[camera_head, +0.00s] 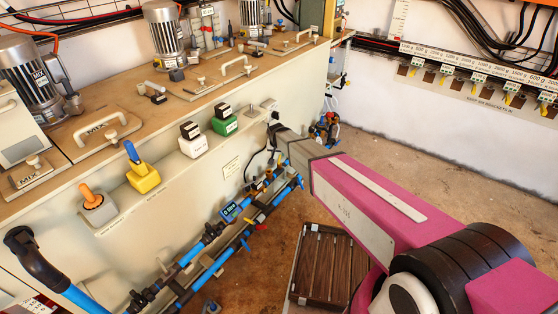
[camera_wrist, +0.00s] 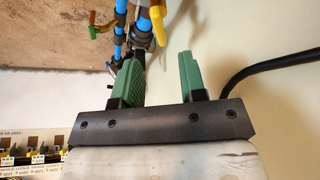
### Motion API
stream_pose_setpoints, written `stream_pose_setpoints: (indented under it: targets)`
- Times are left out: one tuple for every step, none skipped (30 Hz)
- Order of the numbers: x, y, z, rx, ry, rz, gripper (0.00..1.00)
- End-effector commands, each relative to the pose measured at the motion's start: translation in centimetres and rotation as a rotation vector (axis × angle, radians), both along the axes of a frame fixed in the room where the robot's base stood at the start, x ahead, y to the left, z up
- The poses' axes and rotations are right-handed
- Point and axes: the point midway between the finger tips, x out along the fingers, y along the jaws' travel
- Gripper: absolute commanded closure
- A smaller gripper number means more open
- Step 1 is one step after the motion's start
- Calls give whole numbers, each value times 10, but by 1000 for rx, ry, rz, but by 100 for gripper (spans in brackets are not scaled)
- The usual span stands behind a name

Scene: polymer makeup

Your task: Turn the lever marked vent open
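No label reading "vent" is legible in either view. In the wrist view my gripper (camera_wrist: 162,72) is open, its two green fingers apart and nothing between them. Beyond the fingers a yellow lever (camera_wrist: 158,22) hangs by a blue pipe (camera_wrist: 121,22), apart from the fingertips. A smaller green lever (camera_wrist: 103,31) is left of it. In the head view my arm reaches to the bench's side, and the fingers cannot be made out there. The blue pipes with valves (camera_head: 232,212) run along the bench's side, partly behind my arm.
A black cable (camera_wrist: 270,68) is right of the fingers. A brown slatted crate (camera_head: 325,262) lies on the floor.

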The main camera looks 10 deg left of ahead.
Motion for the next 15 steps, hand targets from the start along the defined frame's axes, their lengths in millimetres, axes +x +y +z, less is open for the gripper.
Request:
stream_pose_setpoints:
  targets:
    - [5,1,-10,-1,2,0,62]
    - [7,2,-15,-1,2,0,62]
    - [10,2,-21,-1,3,0,62]
    - [12,2,-26,-1,2,0,62]
    - [14,3,-31,-1,2,0,62]
    - [17,3,-38,-1,2,0,62]
    - [19,3,-44,-1,2,0,62]
    - [21,3,-48,-1,3,0,62]
    - [23,3,-54,-1,3,0,62]
    - [25,4,-58,-1,2,0,62]
    - [27,4,-62,0,2,0,62]
    - [28,4,-66,0,2,0,62]
    - [29,4,-68,0,1,0,62]
    - [30,4,-71,0,1,0,62]
    - [30,4,-73,0,1,0,62]
